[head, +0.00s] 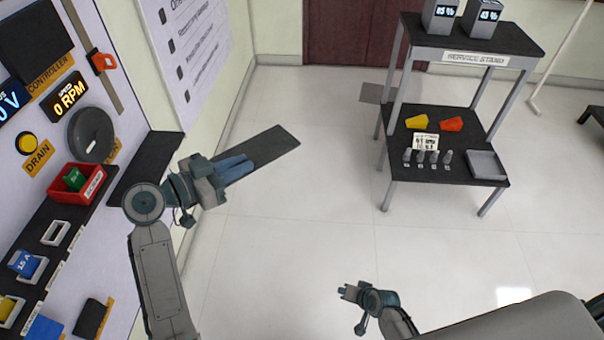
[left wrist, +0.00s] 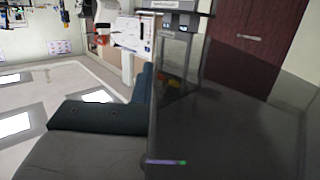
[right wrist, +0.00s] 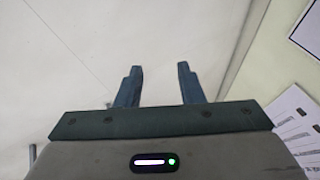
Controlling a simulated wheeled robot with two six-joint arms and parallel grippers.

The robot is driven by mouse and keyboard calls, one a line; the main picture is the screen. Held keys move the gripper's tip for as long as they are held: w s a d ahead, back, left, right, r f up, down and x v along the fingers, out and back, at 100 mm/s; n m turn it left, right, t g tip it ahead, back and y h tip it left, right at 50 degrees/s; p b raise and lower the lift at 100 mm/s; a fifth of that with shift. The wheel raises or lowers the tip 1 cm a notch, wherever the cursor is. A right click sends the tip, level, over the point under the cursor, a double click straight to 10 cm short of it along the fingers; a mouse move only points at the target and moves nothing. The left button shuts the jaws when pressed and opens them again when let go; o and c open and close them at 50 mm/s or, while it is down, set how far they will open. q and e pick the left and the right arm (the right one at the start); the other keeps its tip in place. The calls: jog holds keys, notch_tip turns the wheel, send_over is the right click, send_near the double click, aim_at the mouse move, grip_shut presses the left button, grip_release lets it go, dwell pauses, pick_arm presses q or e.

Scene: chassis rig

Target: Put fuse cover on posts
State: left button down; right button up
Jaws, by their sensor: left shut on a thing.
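The fuse cover (head: 272,146), a flat dark translucent panel, is held in my left gripper (head: 238,166) and sticks out past the fingers to the upper right, clear of the rig. It fills much of the right side of the left wrist view (left wrist: 230,120), with the stand showing through it. The fuse row on the rig shows a blue 15 A fuse (head: 24,262), a yellow one (head: 7,309) and an empty pale holder (head: 55,233). I cannot make out the posts. My right gripper (head: 343,292) is open and empty above the floor; its fingers are apart in the right wrist view (right wrist: 160,85).
A red bin (head: 88,187) with a green block sits on the rig beside a grey round knob (head: 90,135). A dark plate (head: 142,170) juts out behind my left wrist. The service stand (head: 450,170) is at the right; the floor between is clear.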

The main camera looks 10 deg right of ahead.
aim_at(236, 147)
jog(key=w+a+r+m+t+y, duration=0.1)
jog(key=w+a+r, duration=0.1)
jog(key=w+r, duration=0.35)
jog(key=w+a+r+m+t+y, duration=0.1)
jog(key=w+a+r+t+y, duration=0.15)
jog(key=r, duration=0.65)
jog(key=w+a+r+m+t+y, duration=0.1)
jog(key=w+a+r, duration=0.1)
jog(key=w+r, duration=0.35)
jog(key=a+r+t+y, duration=0.1)
jog(key=a+r+y, duration=0.2)
jog(key=r, duration=1)
jog(key=a+r+t+y, duration=0.1)
jog(key=a+r+y, duration=0.2)
jog(key=r, duration=1)
jog(key=shift+g, duration=0.25)
jog(key=x, duration=1.1)
jog(key=shift+s+a, duration=0.1)
jog(key=shift+a, duration=0.25)
jog(key=shift+c, duration=0.4)
grip_shut()
pick_arm(q)
jog(key=c, duration=1.4)
grip_release()
pick_arm(e)
jog(key=shift+r, duration=0.1)
pick_arm(q)
jog(key=shift+o, duration=0.2)
